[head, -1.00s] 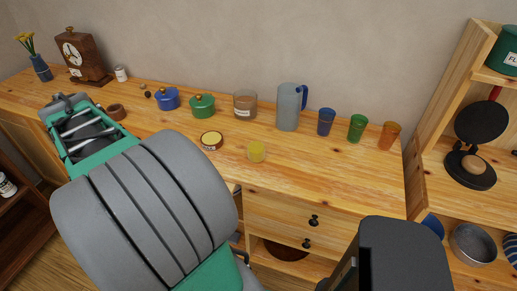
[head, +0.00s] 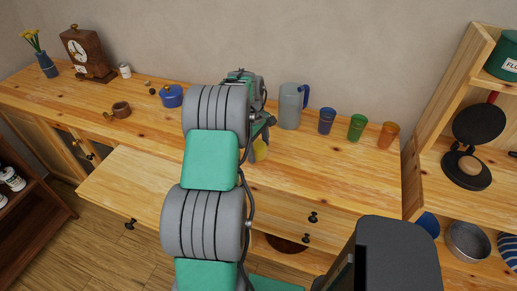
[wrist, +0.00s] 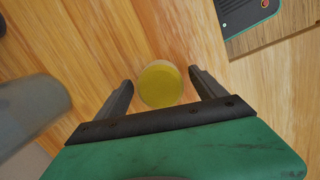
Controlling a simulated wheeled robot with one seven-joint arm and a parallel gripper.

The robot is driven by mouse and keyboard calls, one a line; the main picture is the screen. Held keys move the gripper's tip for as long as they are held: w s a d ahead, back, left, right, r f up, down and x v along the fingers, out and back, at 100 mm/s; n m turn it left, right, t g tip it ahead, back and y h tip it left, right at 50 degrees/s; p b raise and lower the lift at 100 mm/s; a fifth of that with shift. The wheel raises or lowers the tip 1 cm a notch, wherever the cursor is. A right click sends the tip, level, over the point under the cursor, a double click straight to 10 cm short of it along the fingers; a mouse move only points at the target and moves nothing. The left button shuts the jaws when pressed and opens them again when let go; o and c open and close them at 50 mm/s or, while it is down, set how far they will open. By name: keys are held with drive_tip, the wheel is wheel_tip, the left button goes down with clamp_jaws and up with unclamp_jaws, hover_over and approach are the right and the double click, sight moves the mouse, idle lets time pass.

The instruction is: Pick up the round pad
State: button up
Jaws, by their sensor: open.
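The round pad (wrist: 160,84) is a short yellow disc on the wooden counter (head: 330,165). In the head view part of the yellow pad (head: 261,150) shows beside my arm. My gripper (wrist: 163,86) is open above the counter, with one finger on each side of the pad in the wrist view. A gap shows between the pad and each finger. I cannot tell how far the fingertips are above the counter. In the head view my gripper (head: 258,135) is partly hidden by my own wrist.
A grey jug (head: 290,106) stands close behind my gripper. Blue (head: 326,121), green (head: 357,127) and orange (head: 388,135) cups stand to its right. The front right of the counter is clear.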

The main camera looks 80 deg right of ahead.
drive_tip(key=shift+c, duration=0.3)
drive_tip(key=c, duration=1.4)
